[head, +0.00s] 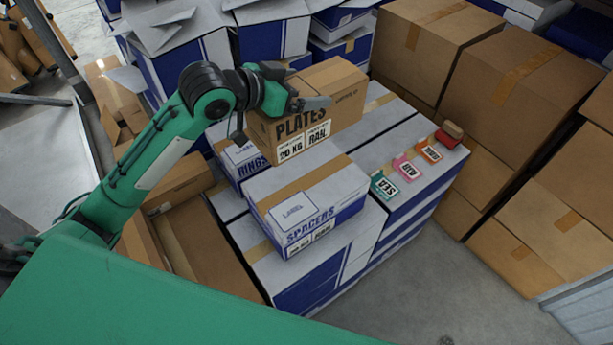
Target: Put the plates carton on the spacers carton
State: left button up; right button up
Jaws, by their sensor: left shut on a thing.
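The plates carton (345,94) is a brown box marked PLATES, at the upper middle of the head view. My left gripper (308,103) is shut on it at its top left side. The carton appears raised behind the spacers carton; whether its underside touches anything is hidden. The spacers carton (332,187) is white and blue, with a brown tape strip and a label on top. It lies on the stacked white and blue boxes, and its top is clear. My right gripper is not in view.
A rings carton (238,165) lies left of and behind the spacers carton. Green (384,186), pink (407,168) and orange (430,150) labelled cards and a red object (449,134) lie on the boxes at right. Tall brown boxes (520,85) stand right. Grey floor (430,290) is open in front.

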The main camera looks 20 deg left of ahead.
pick_arm(q)
notch_tip(320, 180, down, 19)
jog(key=p, duration=0.2)
jog(key=shift+f+p, duration=0.2)
jog(key=shift+p, duration=0.15)
dwell(0.4)
jog(key=o, duration=1.6)
jog(key=shift+f, duration=0.25)
jog(key=shift+o, duration=0.8)
jog(key=shift+s, duration=0.1)
jog(key=shift+r, duration=0.15)
jog(key=shift+r, duration=0.15)
